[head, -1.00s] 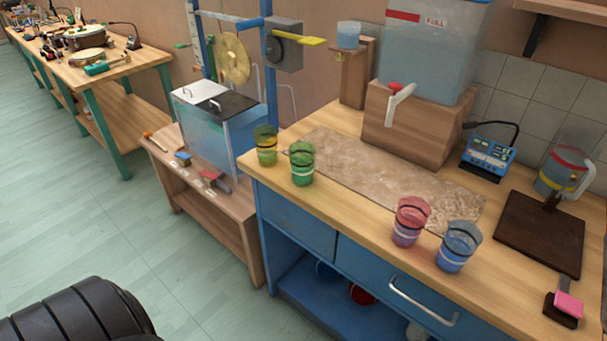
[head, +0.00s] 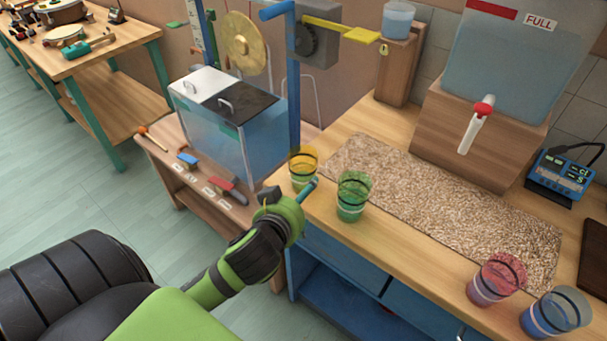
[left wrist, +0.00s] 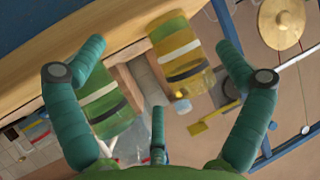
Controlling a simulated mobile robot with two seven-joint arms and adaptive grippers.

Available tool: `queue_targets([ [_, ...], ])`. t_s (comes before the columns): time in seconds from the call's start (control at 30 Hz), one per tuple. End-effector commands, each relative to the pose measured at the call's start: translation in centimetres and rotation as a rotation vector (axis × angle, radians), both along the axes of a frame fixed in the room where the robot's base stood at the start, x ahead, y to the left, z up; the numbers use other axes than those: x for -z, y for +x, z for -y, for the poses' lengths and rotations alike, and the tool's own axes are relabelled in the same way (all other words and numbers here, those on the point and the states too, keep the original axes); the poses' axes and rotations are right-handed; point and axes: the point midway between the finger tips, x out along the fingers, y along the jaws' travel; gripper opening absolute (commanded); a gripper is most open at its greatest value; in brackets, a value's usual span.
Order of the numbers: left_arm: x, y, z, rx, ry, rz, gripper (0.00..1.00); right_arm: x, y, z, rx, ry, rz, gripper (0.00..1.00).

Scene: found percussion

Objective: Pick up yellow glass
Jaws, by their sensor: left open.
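The yellow glass (head: 303,166) stands upright at the left end of the wooden counter, near its front edge. My left gripper (head: 289,192) is open and empty just in front of it, at the counter's edge; a teal finger overlaps the glass's lower part in the head view. In the left wrist view the yellow glass (left wrist: 178,45) shows between the spread fingers of the gripper (left wrist: 162,52), nearer the right finger. I cannot tell whether any finger touches it. My right gripper is not in view.
A green glass (head: 352,196) stands close to the right of the yellow one; it shows behind the left finger in the wrist view (left wrist: 108,103). Red (head: 497,280) and blue (head: 556,312) glasses stand farther right. A speckled mat (head: 440,215) lies behind. A water tank (head: 240,140) stands left.

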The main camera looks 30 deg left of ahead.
Motion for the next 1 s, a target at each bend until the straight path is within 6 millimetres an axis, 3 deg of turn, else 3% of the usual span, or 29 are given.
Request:
queue_targets([
  [0.13,-2.1,1.8,-0.3,-0.004,-0.008,0.103,1.00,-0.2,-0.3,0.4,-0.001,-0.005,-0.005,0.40],
  [0.6,-1.0,7.4,-2.0,-0.007,-0.011,0.110,1.00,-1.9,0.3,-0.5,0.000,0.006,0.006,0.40],
  [0.93,-0.5,8.1,-2.1,-0.005,-0.013,0.109,1.00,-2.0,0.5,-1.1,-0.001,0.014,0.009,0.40],
  [0.97,-0.5,8.1,-2.1,-0.005,-0.013,0.109,0.96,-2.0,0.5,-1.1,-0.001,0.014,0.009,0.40],
  [1.0,-0.5,8.1,-2.1,-0.005,-0.013,0.109,0.80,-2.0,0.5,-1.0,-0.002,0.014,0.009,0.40],
])
